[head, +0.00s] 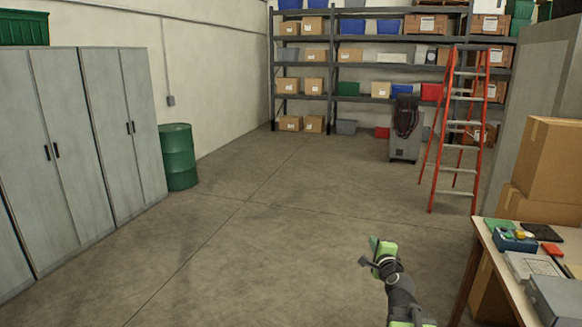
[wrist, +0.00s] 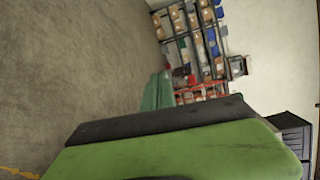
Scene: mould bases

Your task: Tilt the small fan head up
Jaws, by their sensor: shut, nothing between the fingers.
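I cannot make out a small fan in either view. My gripper (head: 375,244) is low in the head view, right of the middle, held out over bare floor to the left of the table. Its green fingers also show in the wrist view (wrist: 157,92), close together with nothing seen between them. It touches nothing that I can see.
A table (head: 487,236) at the lower right holds a blue bin (head: 514,241), boxes and small parts. Cardboard boxes (head: 550,160) are stacked behind it. A red ladder (head: 434,170), grey machine (head: 405,146), loaded shelves (head: 332,96), green drum (head: 178,157) and grey cabinets (head: 75,150) surround open floor.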

